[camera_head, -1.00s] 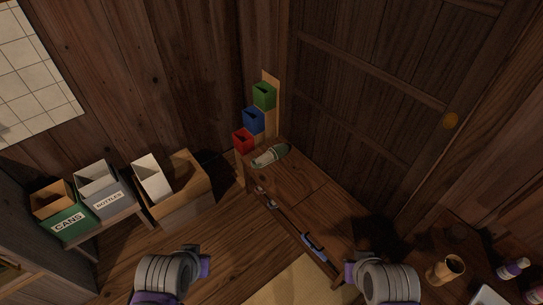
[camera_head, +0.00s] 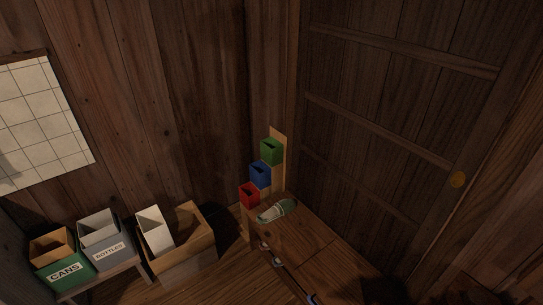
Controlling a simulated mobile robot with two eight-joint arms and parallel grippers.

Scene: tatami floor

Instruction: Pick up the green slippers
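A green and white slipper shape (camera_head: 277,210), the green slippers as far as I can tell, lies on the wooden bench (camera_head: 318,246) near the corner, just right of the red box. At this size I cannot tell whether it is one slipper or a pair. Neither of my grippers shows in the head view now.
A stepped rack holds a green box (camera_head: 271,151), a blue box (camera_head: 260,174) and a red box (camera_head: 249,195). At left stand a cans bin (camera_head: 62,270), a bottles bin (camera_head: 106,252) and an open wooden crate (camera_head: 192,262). A wooden door (camera_head: 400,120) closes the right side.

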